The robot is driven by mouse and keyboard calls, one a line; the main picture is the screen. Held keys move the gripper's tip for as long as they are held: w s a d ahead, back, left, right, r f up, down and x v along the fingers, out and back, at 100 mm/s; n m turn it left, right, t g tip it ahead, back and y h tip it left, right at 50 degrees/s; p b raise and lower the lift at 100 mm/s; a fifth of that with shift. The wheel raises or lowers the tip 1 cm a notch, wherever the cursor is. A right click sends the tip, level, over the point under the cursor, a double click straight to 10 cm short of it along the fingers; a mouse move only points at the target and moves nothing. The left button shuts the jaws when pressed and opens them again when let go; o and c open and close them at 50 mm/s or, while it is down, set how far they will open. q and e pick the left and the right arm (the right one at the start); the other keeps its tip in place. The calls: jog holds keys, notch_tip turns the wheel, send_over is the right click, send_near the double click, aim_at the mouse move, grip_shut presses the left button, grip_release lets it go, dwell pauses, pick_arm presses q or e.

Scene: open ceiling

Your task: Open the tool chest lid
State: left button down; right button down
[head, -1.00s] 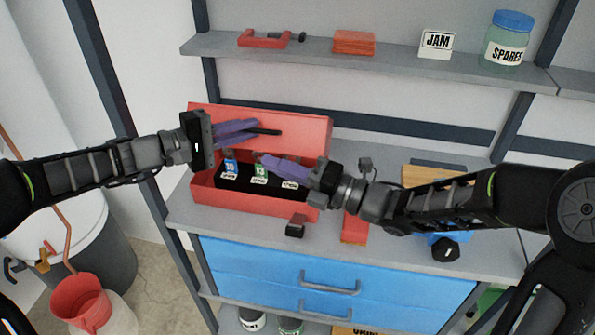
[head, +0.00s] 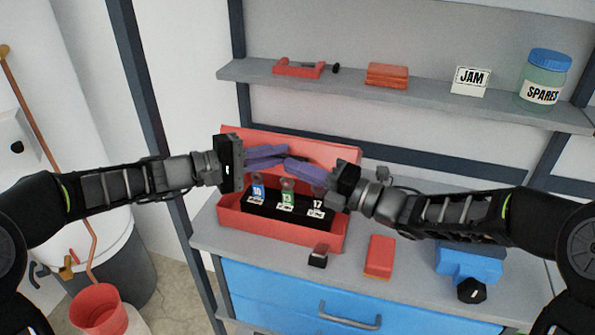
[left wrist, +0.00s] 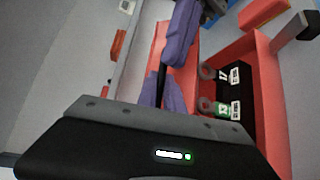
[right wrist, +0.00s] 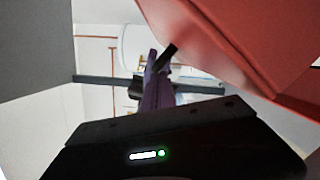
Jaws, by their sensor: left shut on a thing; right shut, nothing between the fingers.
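The red tool chest (head: 283,236) stands on the bench with its lid (head: 338,152) raised at the back. Inside is a black insert (head: 262,208) with several numbered tags. My left gripper (head: 280,152) is in front of the lid, its purple fingers shut on a dark bar that looks like the lid's handle (left wrist: 161,80). My right gripper (head: 292,163) is shut and empty just in front of the lid, its fingertips close to the left ones. The right wrist view shows the lid (right wrist: 235,45) and the dark bar (right wrist: 164,58) close by. Whether the right fingers touch the lid is unclear.
The shelf (head: 420,96) above holds a jar (head: 544,80) and a JAM sign (head: 470,80). Blue drawers (head: 270,288) are below.

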pick_arm(q)
jog(key=shift+s+d+f, duration=0.1)
jog(key=shift+s+f, duration=0.1)
jog(key=shift+f, duration=0.05)
pick_arm(e)
jog(key=shift+w+d+r+t, duration=0.3)
jog(key=shift+w+r, duration=0.1)
jog(key=shift+r, duration=0.1)
pick_arm(q)
jog(key=c, duration=1.5)
grip_release()
jog(key=shift+a, duration=0.2)
pick_arm(e)
jog(key=shift+a, duration=0.1)
jog(key=shift+f, duration=0.1)
pick_arm(q)
jog(key=v, duration=1.2)
jog(key=shift+r, duration=0.2)
pick_arm(e)
jog(key=shift+s+a+f, duration=0.1)
